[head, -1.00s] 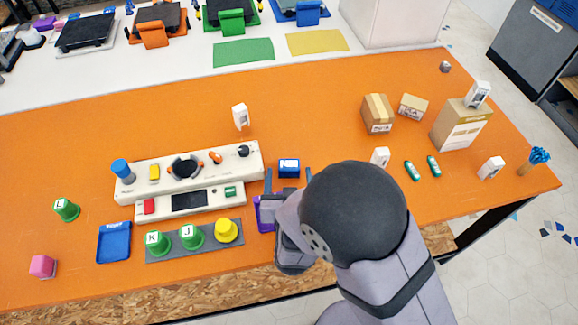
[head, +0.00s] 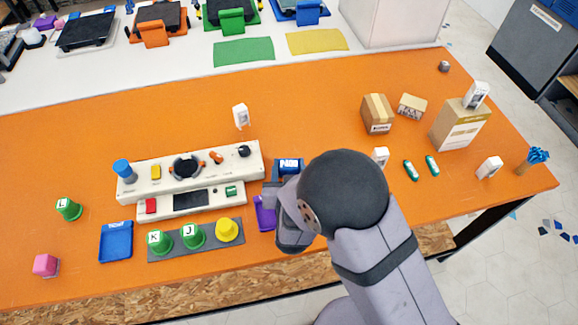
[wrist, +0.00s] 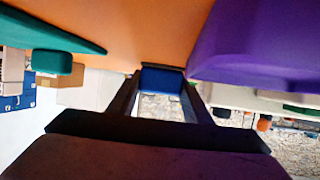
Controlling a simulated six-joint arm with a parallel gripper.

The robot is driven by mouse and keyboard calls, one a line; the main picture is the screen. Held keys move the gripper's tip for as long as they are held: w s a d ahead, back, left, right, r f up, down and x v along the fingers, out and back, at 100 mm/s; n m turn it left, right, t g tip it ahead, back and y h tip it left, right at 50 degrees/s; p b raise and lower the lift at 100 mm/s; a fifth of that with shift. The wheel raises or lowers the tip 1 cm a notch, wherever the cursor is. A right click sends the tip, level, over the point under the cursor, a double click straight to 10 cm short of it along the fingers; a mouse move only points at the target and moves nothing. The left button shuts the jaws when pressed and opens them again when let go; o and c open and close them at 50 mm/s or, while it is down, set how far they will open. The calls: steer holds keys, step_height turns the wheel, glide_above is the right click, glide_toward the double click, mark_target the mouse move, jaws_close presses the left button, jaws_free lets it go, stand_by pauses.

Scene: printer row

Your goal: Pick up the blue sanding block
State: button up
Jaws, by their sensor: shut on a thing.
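The blue sanding block (head: 289,163), with a pale label on top, is just beyond my wrist, right of the white control panels. In the wrist view a blue face of it (wrist: 160,80) shows between the two dark fingers. My gripper (wrist: 160,92) is shut on the block. In the head view my wrist hides part of the gripper and the block's near side. I cannot tell whether the block touches the table.
A purple object (head: 265,212) lies close left of my wrist and looms in the wrist view (wrist: 255,45). A white object (head: 380,156) stands at the right. Orange table (head: 320,100) is clear behind.

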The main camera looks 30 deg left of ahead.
mark_target(290, 165)
steer(key=shift+r, duration=0.1)
steer(key=shift+r, duration=4.9)
